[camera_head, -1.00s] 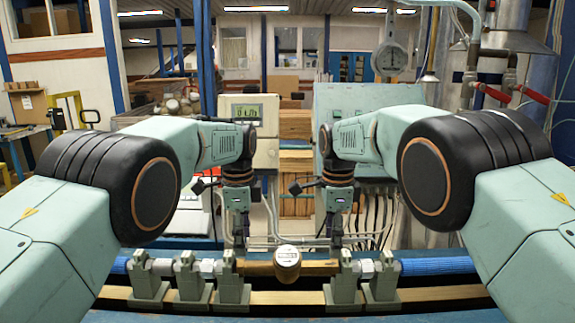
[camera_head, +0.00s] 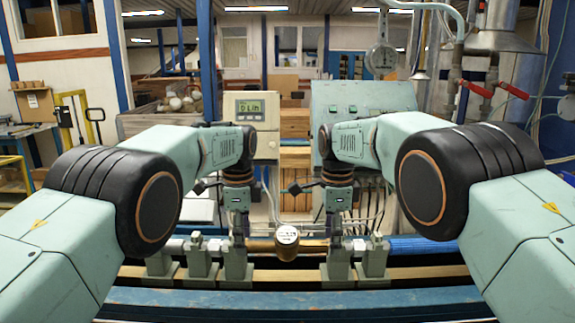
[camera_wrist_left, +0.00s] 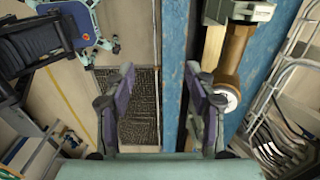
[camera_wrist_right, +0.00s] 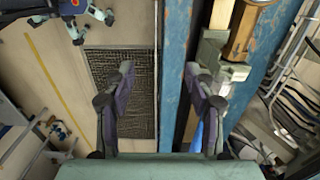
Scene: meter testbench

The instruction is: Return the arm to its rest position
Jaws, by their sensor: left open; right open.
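My left gripper (camera_head: 239,226) hangs at the bench, left of the brass water meter (camera_head: 287,242). In the left wrist view the left gripper (camera_wrist_left: 160,85) has its fingers apart with nothing between them; the meter's white face (camera_wrist_left: 226,98) is right of its right finger. My right gripper (camera_head: 336,228) hangs to the right of the meter. In the right wrist view the right gripper (camera_wrist_right: 160,85) is open and empty beside the bench's blue edge. The meter sits in line between grey clamp blocks (camera_head: 341,268). Both arms look raised and bent, roughly mirrored.
A display box (camera_head: 257,127) and a grey-green control cabinet (camera_head: 365,105) stand behind the bench. A blue pipe (camera_head: 420,246) runs right from the clamps. A blue beam (camera_head: 290,296) crosses the front. Red-handled valves (camera_head: 480,90) are at the upper right.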

